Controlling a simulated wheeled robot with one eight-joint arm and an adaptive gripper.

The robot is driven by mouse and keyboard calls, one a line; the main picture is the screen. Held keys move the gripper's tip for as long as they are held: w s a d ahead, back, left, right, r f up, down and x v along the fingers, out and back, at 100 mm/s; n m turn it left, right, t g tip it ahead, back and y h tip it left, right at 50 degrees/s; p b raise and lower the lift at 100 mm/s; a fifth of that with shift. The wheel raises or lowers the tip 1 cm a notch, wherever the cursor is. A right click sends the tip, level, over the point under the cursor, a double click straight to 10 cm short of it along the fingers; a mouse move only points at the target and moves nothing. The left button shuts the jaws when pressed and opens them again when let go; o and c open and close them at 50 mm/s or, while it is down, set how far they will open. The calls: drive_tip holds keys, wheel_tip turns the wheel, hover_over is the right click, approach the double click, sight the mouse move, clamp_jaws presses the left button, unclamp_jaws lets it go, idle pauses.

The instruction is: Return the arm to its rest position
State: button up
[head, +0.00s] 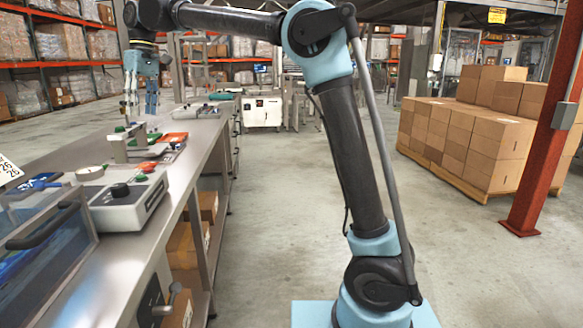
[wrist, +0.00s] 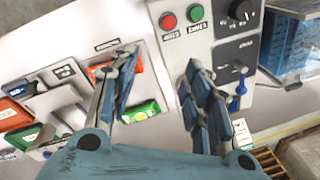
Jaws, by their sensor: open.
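My gripper (head: 140,95) hangs at the end of my raised arm, above the long metal workbench (head: 168,170) at the left of the head view. Its fingers point down and stand apart. In the wrist view my gripper (wrist: 160,85) is open, with nothing between its fingertips. Below it in that view lie an orange packet (wrist: 125,70) and a green packet (wrist: 139,112) in a pale recess. A control panel with a red button (wrist: 168,21) and a green button (wrist: 195,13) is beside them.
The bench holds a white device with a black knob (head: 125,198) and a clear-sided box (head: 45,245) near me. Stacked cartons (head: 455,135) stand on a pallet at the right, by a red post (head: 545,130). The concrete floor (head: 270,220) between is clear.

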drive_tip(key=w+d+f+m, duration=0.1)
drive_tip(key=w+d+m, duration=0.15)
drive_tip(key=d, duration=0.65)
drive_tip(key=w+d+f+m, duration=0.1)
drive_tip(key=w+d, duration=0.3)
drive_tip(key=d, duration=0.5)
drive_tip(key=d+f+m+t, duration=0.1)
drive_tip(key=d+f, duration=0.3)
drive_tip(key=d, duration=0.6)
drive_tip(key=d+f+m+t, duration=0.1)
drive_tip(key=d+f+m, duration=0.15)
drive_tip(key=d, duration=0.85)
drive_tip(key=s+d+f+m+t, duration=0.1)
drive_tip(key=s+d+f, duration=0.3)
drive_tip(key=d+f, duration=0.3)
drive_tip(key=s+d+f+m, duration=0.2)
drive_tip(key=s+d+f, duration=0.3)
drive_tip(key=d, duration=0.3)
drive_tip(key=s+d+f+m, duration=0.1)
drive_tip(key=s+d+f, duration=0.4)
drive_tip(key=f, duration=0.3)
drive_tip(key=s+d+f+m+h, duration=0.1)
drive_tip(key=s+d+f, duration=0.3)
drive_tip(key=f, duration=0.4)
drive_tip(key=shift+s+d+m+t, duration=0.3)
drive_tip(key=shift+s+d+m, duration=0.1)
drive_tip(key=shift+s+m, duration=0.3)
